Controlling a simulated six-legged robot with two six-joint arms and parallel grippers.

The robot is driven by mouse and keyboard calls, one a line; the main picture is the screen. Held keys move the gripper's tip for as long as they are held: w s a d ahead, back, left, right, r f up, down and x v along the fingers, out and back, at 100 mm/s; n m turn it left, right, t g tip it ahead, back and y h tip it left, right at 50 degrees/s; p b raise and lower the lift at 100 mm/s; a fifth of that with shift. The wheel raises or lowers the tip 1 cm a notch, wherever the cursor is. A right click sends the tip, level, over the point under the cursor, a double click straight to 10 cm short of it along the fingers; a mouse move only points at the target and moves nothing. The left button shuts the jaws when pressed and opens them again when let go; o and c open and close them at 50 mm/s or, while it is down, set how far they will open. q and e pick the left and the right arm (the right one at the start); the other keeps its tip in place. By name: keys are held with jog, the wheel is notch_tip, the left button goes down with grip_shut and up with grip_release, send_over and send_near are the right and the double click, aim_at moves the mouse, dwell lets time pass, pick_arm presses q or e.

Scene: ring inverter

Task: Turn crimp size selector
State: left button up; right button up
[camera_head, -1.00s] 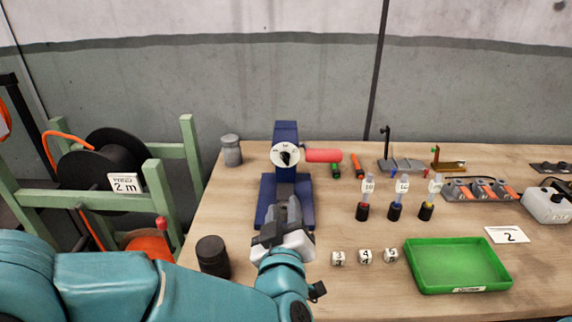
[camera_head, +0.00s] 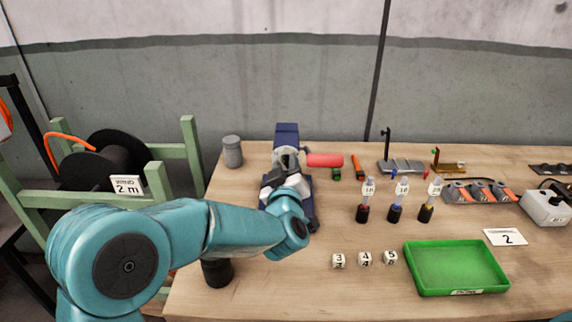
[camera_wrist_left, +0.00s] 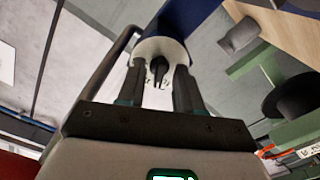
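The blue crimping press (camera_head: 287,133) stands on the workbench with its red handle (camera_head: 324,160) pointing right. Its white selector dial (camera_wrist_left: 150,47) faces my left wrist camera, with the black selector knob (camera_wrist_left: 159,68) at its centre. In the head view my gripper hides most of the dial. My left gripper (camera_head: 287,161) is raised right in front of the dial. In the left wrist view its two fingers (camera_wrist_left: 158,85) are apart, one on each side of the knob, with gaps showing; contact is not visible. My right gripper is in neither view.
A grey metal canister (camera_head: 232,152) stands left of the press, and a black cylinder (camera_head: 217,273) is partly under my arm. Number cubes (camera_head: 365,259), a green tray (camera_head: 456,268) and several small bottles (camera_head: 395,213) are to the right. A cable reel rack (camera_head: 190,150) stands at left.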

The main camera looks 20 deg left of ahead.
pick_arm(q)
jog(key=shift+w, duration=0.2)
jog(key=shift+s, duration=0.1)
grip_shut()
jog(key=shift+m, duration=0.3)
jog(key=shift+m+p, duration=0.75)
jog(key=shift+m, duration=1.85)
grip_release()
